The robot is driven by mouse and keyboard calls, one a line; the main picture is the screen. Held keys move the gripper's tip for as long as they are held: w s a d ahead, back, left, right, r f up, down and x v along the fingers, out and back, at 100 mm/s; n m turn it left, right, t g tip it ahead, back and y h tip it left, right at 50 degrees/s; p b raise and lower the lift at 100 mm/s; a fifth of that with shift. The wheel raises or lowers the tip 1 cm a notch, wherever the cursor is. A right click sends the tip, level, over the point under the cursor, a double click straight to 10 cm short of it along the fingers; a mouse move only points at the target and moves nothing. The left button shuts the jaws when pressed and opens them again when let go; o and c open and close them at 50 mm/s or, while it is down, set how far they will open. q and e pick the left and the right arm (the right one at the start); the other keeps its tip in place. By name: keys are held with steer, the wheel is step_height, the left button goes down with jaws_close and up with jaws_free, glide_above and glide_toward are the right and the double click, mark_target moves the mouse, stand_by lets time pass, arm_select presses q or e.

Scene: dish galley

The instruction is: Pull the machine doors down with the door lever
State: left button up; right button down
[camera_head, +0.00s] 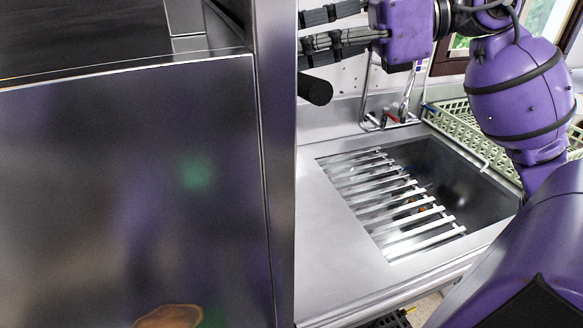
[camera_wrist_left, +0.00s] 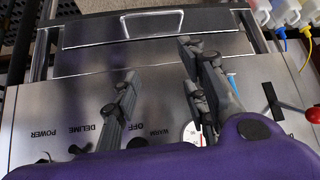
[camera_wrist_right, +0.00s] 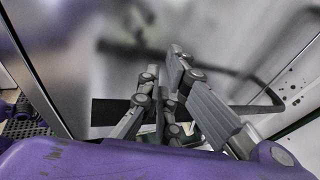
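The machine's steel front (camera_head: 150,200) fills the left of the head view. A black lever grip (camera_head: 316,90) sticks out past its right edge; the rest of the lever is hidden there. My right gripper (camera_head: 306,33) is just above this grip with its fingers apart, pointing left. In the right wrist view, a dark bar (camera_wrist_right: 262,109), apparently the lever, runs behind the fingers of my right gripper (camera_wrist_right: 164,66); I cannot tell whether they touch. My left gripper (camera_wrist_left: 158,62) is open and empty over a control panel (camera_wrist_left: 60,110), outside the head view.
A sink (camera_head: 465,180) with a slatted steel grate (camera_head: 405,215) lies right of the machine. A pale green rack (camera_head: 470,130) stands behind it. In the left wrist view, a red knob (camera_wrist_left: 312,115) and a metal handle (camera_wrist_left: 150,22) are near the panel.

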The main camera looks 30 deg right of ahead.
steer(key=f, duration=0.2)
steer(key=f+b, duration=0.1)
steer(key=f, duration=0.1)
steer(key=s+f, duration=0.1)
steer(key=f, duration=0.1)
steer(key=shift+a+f+b, duration=0.2)
steer(key=shift+f+b, duration=0.15)
steer(key=shift+b, duration=0.05)
arm_select(q)
steer(key=s+f+g+b, duration=0.1)
steer(key=s+f+b, duration=0.3)
steer(key=f+b, duration=1.1)
arm_select(e)
step_height(320, 180, down, 23)
steer(key=w, duration=0.1)
arm_select(q)
steer(key=r+p, duration=0.1)
steer(key=w+r+p, duration=0.1)
steer(key=p, duration=0.1)
steer(key=w+r+p, duration=0.1)
steer(key=r, duration=0.1)
steer(key=shift+d+p, duration=0.15)
steer(key=shift+p, duration=0.25)
arm_select(e)
steer(key=s+d+r, duration=0.5)
steer(key=d, duration=0.3)
steer(key=shift+d+r, duration=0.15)
steer(key=shift+d, duration=0.2)
